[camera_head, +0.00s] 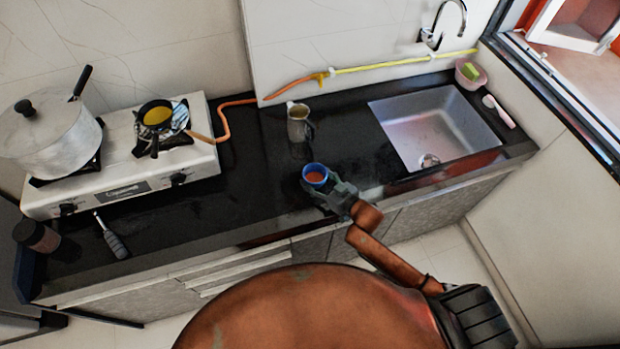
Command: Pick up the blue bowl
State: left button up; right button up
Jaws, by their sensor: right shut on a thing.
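The blue bowl (315,174) is small, with a blue rim and a reddish-brown inside. It is over the black counter, between the stove and the sink, near the counter's front. My right gripper (327,187) reaches it from the front right and is shut on it. The fingers partly cover the bowl's lower side. I cannot tell whether the bowl touches the counter or is lifted a little. My left gripper is not in view.
A grey mug (299,124) stands just behind the bowl. The sink (432,128) is to the right. A gas stove (125,160) with a large pot (50,140) and a small pan is on the left. A dark-handled utensil (112,240) lies at the front left. Counter left of the bowl is clear.

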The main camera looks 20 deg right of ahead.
aim_at(308, 167)
jog(key=shift+r, duration=0.15)
jog(key=shift+r, duration=0.2)
jog(key=r, duration=0.2)
jog(key=r+p, duration=0.1)
jog(key=shift+s+r, duration=0.15)
jog(key=shift+s, duration=0.1)
jog(key=s+a+r+p, duration=0.1)
jog(key=s+a+r, duration=0.1)
jog(key=s+r, duration=0.2)
jog(key=s+a+r+p, duration=0.1)
jog(key=s+a+r, duration=0.1)
jog(key=s+r, duration=0.3)
jog(key=s, duration=0.3)
jog(key=shift+s+a, duration=0.35)
